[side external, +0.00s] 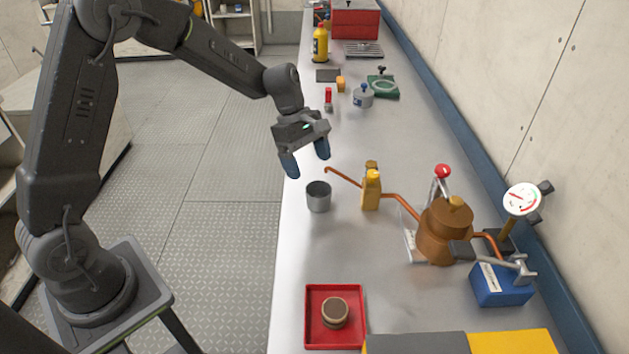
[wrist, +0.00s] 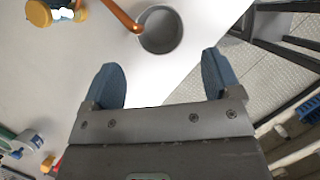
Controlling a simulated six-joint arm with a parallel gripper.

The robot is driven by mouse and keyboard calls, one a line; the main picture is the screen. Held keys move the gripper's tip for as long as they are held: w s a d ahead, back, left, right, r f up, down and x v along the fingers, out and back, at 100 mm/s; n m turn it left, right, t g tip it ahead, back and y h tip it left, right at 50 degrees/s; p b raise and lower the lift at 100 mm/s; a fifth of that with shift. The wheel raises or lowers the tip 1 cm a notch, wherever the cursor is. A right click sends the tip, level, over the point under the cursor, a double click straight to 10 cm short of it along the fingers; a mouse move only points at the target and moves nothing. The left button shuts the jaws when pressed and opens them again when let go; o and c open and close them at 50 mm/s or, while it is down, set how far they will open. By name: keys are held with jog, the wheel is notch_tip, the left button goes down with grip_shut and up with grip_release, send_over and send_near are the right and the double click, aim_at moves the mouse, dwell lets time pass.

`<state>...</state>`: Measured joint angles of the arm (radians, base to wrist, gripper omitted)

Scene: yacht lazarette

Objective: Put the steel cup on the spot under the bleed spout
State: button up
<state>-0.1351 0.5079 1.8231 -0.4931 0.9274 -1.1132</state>
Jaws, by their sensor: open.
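The steel cup (side external: 318,200) stands upright on the bench near its left edge. It also shows in the wrist view (wrist: 161,45), just beyond my fingertips. The copper bleed spout (side external: 345,178) runs left from the brown pot, and its tip is close to the cup. In the wrist view the spout tip (wrist: 134,25) overlaps the cup's left rim. I see no marked spot; whether one lies under the cup cannot be told. My gripper (side external: 306,159) is open and empty, above and behind the cup in the side view, with blue fingers apart in the wrist view (wrist: 160,72).
A yellow valve block (side external: 371,190) stands by the spout. The brown pot (side external: 446,232), gauge (side external: 522,199) and blue box (side external: 502,284) are at the right. A red tray (side external: 312,335) holds a round part in front. Several small items lie farther back.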

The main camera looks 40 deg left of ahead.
jog(key=shift+v, duration=1.75)
jog(key=s+d+r+m+t+y, duration=0.2)
jog(key=s+r+m+t, duration=0.1)
jog(key=s+r+m, duration=0.8)
jog(key=s+m+t+y, duration=0.2)
jog(key=s+m, duration=0.5)
jog(key=s, duration=0.6)
jog(key=shift+s+a+r+t, duration=0.3)
